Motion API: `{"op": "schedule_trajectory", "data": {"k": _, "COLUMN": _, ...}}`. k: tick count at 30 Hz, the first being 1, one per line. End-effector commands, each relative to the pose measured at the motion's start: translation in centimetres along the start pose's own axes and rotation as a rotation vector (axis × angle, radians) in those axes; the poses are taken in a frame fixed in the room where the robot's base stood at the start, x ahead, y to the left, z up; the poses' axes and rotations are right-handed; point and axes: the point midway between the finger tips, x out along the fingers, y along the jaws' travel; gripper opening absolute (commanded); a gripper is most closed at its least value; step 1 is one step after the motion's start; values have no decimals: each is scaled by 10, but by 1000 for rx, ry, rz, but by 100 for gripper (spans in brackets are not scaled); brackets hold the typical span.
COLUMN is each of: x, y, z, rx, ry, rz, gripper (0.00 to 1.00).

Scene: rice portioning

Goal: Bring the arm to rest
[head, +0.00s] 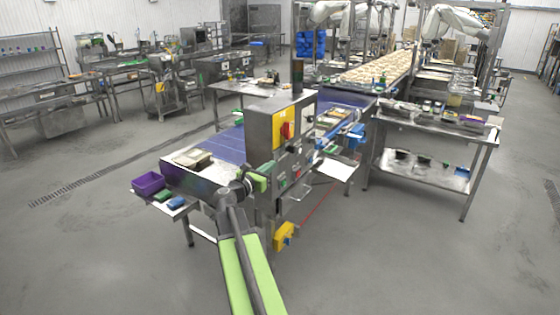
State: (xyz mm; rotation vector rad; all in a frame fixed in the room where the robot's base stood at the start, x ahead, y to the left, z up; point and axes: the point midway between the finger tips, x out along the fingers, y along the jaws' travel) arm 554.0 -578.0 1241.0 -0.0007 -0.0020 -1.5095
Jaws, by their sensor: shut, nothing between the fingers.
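My arm's light green link rises from the bottom middle of the head view to a dark joint beside the conveyor machine. My gripper (264,178) is small at the far end of the arm, in front of the machine's metal housing. It is shut and I see nothing held in it. The fingertips are hard to make out against the machine, and I cannot tell whether they touch it.
A conveyor (222,146) with a blue belt and a metal control box (262,128) stands close ahead. A steel table (432,124) stands right. Grey floor is clear at both sides.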

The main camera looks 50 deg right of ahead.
Motion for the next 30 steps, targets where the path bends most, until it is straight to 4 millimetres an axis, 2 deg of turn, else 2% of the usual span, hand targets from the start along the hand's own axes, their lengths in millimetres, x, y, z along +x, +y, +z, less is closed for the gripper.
{"op": "schedule_trajectory", "data": {"k": 3, "x": -16, "y": -1, "z": 0, "rx": 0, "ry": 0, "rz": 0, "gripper": 0}}
{"op": "schedule_trajectory", "data": {"k": 6, "x": -22, "y": 0, "z": 0, "rx": 0, "ry": 0, "rz": 0, "gripper": 0}}
{"op": "schedule_trajectory", "data": {"k": 23, "x": -25, "y": 3, "z": -1, "rx": 0, "ry": 1, "rz": 5, "gripper": 0}}
{"op": "schedule_trajectory", "data": {"k": 26, "x": -47, "y": 30, "z": -3, "rx": 0, "ry": 1, "rz": 51, "gripper": 0}}
{"op": "schedule_trajectory", "data": {"k": 29, "x": -100, "y": 80, "z": -9, "rx": 5, "ry": 7, "rz": 149, "gripper": 0}}
{"op": "schedule_trajectory", "data": {"k": 30, "x": -128, "y": 99, "z": -18, "rx": 25, "ry": 42, "rz": 194, "gripper": 0}}
